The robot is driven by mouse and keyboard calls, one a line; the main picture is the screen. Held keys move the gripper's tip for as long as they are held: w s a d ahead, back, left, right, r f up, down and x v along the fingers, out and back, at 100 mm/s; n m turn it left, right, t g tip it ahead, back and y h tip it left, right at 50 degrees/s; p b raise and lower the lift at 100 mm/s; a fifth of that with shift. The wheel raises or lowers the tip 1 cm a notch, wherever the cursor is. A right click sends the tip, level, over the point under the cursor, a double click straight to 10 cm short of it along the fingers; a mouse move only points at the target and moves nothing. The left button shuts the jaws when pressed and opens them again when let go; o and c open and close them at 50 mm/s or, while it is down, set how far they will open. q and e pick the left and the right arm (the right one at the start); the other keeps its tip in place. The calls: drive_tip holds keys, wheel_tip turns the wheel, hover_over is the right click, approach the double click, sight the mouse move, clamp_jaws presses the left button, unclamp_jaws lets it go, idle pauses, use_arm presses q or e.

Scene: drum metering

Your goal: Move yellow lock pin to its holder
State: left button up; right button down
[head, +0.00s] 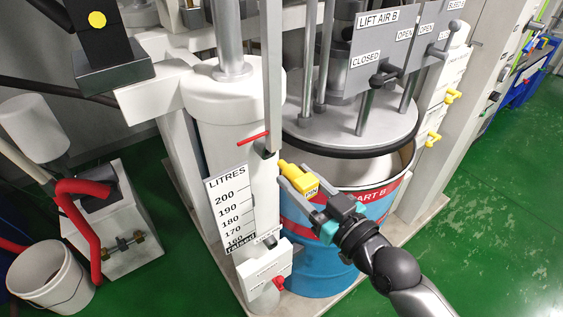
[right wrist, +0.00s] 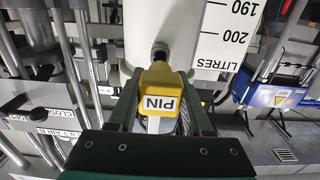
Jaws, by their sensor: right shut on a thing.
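The yellow lock pin (head: 297,178), labelled PIN, is between the fingers of my right gripper (head: 303,187) in the head view. The gripper is shut on it, in front of the blue drum (head: 305,262) and beside the white column. In the right wrist view the pin (right wrist: 163,80) sits between the dark fingers, pointing towards the white column. A small dark round part (right wrist: 160,52) lies at the pin's far end; I cannot tell whether it is the pin's tip or a hole. I cannot pick out the holder with certainty. My left gripper is not in view.
The white column (head: 233,115) carries a litres scale (head: 232,210) and a red pointer (head: 253,138). A grey vertical bar (head: 271,80) stands close to the pin. The round grey plate (head: 350,125) hangs over the drum. A white bucket (head: 50,280) stands at left.

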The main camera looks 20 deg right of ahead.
sight(312, 192)
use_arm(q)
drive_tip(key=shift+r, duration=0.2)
use_arm(e)
drive_tip(key=shift+v, duration=1.85)
